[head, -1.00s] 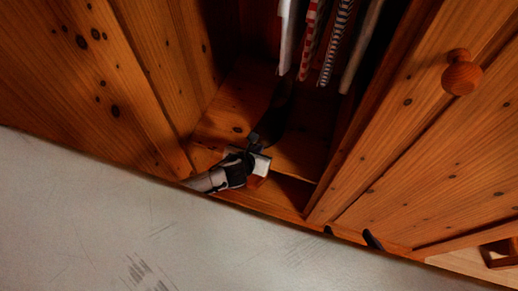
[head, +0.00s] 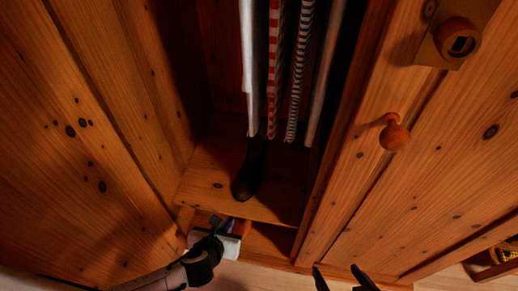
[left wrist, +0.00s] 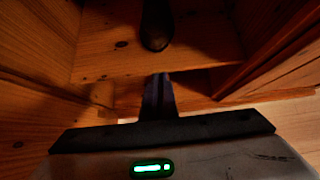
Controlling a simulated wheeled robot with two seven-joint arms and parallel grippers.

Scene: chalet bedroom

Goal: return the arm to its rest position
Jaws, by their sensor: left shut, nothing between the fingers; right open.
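My left gripper (head: 217,225) is at the lower front of an open wooden wardrobe, just in front of its floor. In the left wrist view its dark fingers (left wrist: 157,93) are together with nothing between them. A dark shoe or boot (head: 250,170) stands on the raised wardrobe floor (head: 205,180), beyond the fingertips and apart from them; it also shows in the left wrist view (left wrist: 157,25). My right gripper (head: 343,278) shows only as two dark fingertips spread apart at the bottom edge of the head view.
Several garments (head: 274,70) hang inside the wardrobe above the shoe. A wooden door with a round knob (head: 394,133) is on the right, and a plank panel (head: 75,130) is on the left. A small purple and orange patch beside my left gripper is unclear.

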